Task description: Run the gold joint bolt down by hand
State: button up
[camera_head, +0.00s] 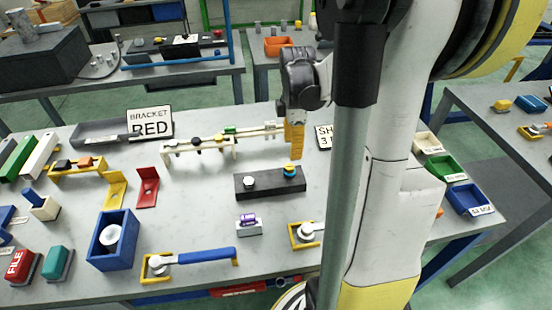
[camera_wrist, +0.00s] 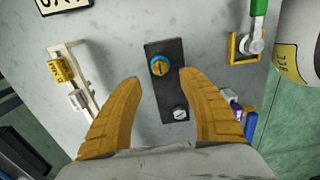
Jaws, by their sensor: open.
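The gold joint bolt (camera_head: 290,168) stands at the right end of a dark block (camera_head: 262,184), with a blue ring under its head. It also shows in the wrist view (camera_wrist: 159,65), with a dark slot across its top. A silver bolt (camera_head: 249,181) sits at the block's other end. My gripper (camera_head: 295,150) points down just above the gold bolt in the head view. In the wrist view its two orange fingers (camera_wrist: 160,77) are spread wide, one on each side of the block and bolt, with nothing between them. Neither finger appears to touch the bolt.
A purple part on a small stand (camera_head: 248,224) and a blue-handled wrench on a yellow holder (camera_head: 200,257) lie nearer the table's front. A pale rail fixture (camera_head: 200,146) and a BRACKET RED sign (camera_head: 150,122) stand behind. Bare tabletop surrounds the block.

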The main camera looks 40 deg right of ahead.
aim_at(291, 166)
notch_tip(291, 166, down, 9)
jog(key=b, duration=0.2)
jog(key=shift+r+b, duration=0.15)
jog(key=shift+b, duration=0.2)
jog(key=shift+c, duration=0.2)
grip_shut()
